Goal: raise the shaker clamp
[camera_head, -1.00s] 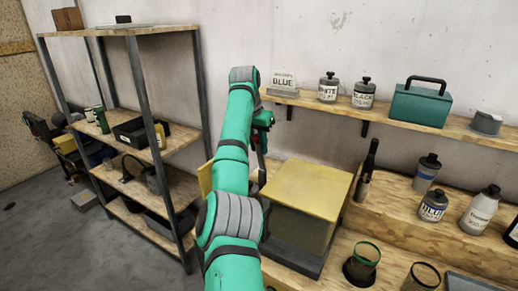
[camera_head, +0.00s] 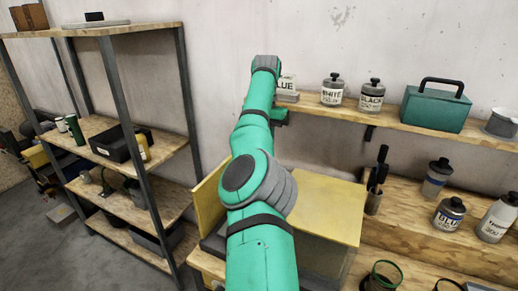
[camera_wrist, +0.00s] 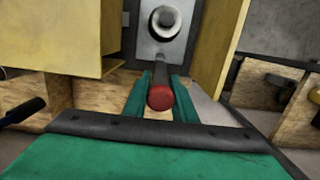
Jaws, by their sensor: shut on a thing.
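In the wrist view, my gripper (camera_wrist: 160,82) has its two green fingers on either side of a dark lever with a red round end (camera_wrist: 160,97), which I take to be the clamp handle. The fingers are shut on it. Beyond it is a grey plate with a pale and dark round part (camera_wrist: 165,22). The yellow shaker housing (camera_head: 325,205) stands on the workbench in the head view, partly behind my arm. A yellow panel (camera_head: 208,195) stands at its left. My gripper's fingers and the clamp are hidden in the head view.
A wall shelf above holds labelled paint tins (camera_head: 332,92) and a green toolbox (camera_head: 436,104). More bottles (camera_head: 448,214) stand on the bench at right. A metal-framed shelf unit (camera_head: 122,110) stands at left, with grey floor in front.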

